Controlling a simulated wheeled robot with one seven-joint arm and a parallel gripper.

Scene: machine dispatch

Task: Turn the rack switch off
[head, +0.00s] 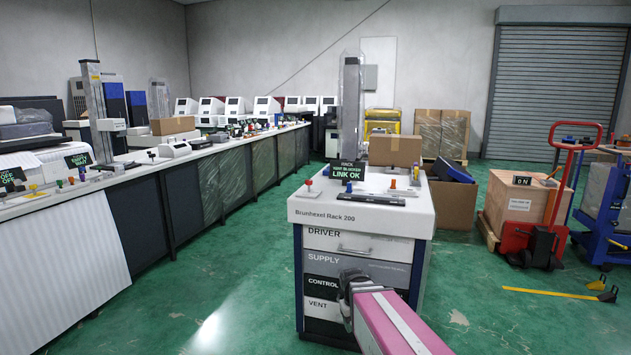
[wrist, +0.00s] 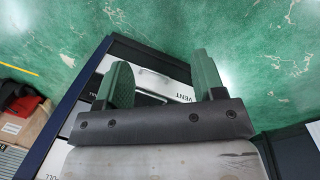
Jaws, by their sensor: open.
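The Brunhexel Rack 200 (head: 362,216) stands in the middle of the head view, a white-topped cabinet with panels marked DRIVER, SUPPLY, CONTROL and VENT. A black sign (head: 348,172) on its top reads LINK OK in green. Small controls stand on the top: a red-topped one (head: 308,185), a blue one (head: 349,187) and an orange one (head: 392,184). I cannot tell which is the rack switch. My gripper (wrist: 162,78) is open with nothing between its green fingers. In the head view it is low before the rack's front, below the top; the wrist view shows the VENT panel behind it.
A long bench (head: 130,176) with several machines runs along the left. A cardboard box (head: 395,150) shows behind the rack's top. A red pallet jack (head: 540,235) with a crate stands at right.

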